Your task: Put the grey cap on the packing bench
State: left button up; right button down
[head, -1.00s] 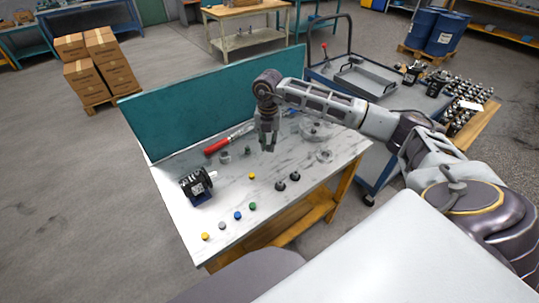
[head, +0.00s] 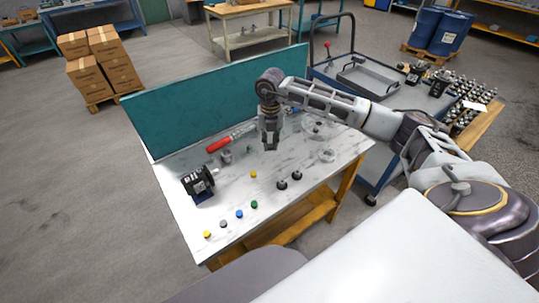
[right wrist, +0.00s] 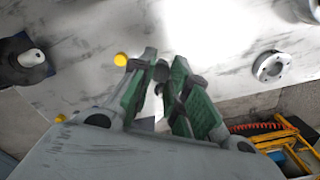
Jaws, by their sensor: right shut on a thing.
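A small grey cap (head: 223,224) lies near the front left of the white-topped bench (head: 228,188), in a row between a yellow cap (head: 207,234) and a blue cap (head: 239,214). My right gripper (head: 270,147) hangs pointing down over the middle of this bench. In the right wrist view its green-padded fingers (right wrist: 161,76) are closed on a small dark piece (right wrist: 161,70). The fingers hide much of it, and I cannot tell whether it is a grey cap. No label shows which bench is the packing bench. My left gripper is not in view.
A black motor (head: 198,184) stands at the bench's left. Two black plugs (head: 290,179), another yellow cap (head: 253,174), a green cap (head: 254,204) and a metal ring (head: 327,155) lie around. A teal panel (head: 220,100) closes the back. A blue cart (head: 425,102) stands behind right.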

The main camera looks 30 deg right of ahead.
aim_at(270, 146)
jog(key=shift+f, duration=0.5)
notch_tip(270, 146, down, 3)
jog(key=shift+f, duration=1.1)
notch_tip(270, 146, down, 3)
jog(key=shift+p, duration=0.35)
jog(key=shift+f, duration=0.55)
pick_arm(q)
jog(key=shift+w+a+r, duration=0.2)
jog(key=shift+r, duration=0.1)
pick_arm(e)
jog(key=c, duration=1.4)
grip_release()
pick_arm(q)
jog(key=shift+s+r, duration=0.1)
pick_arm(e)
jog(key=shift+o, duration=0.2)
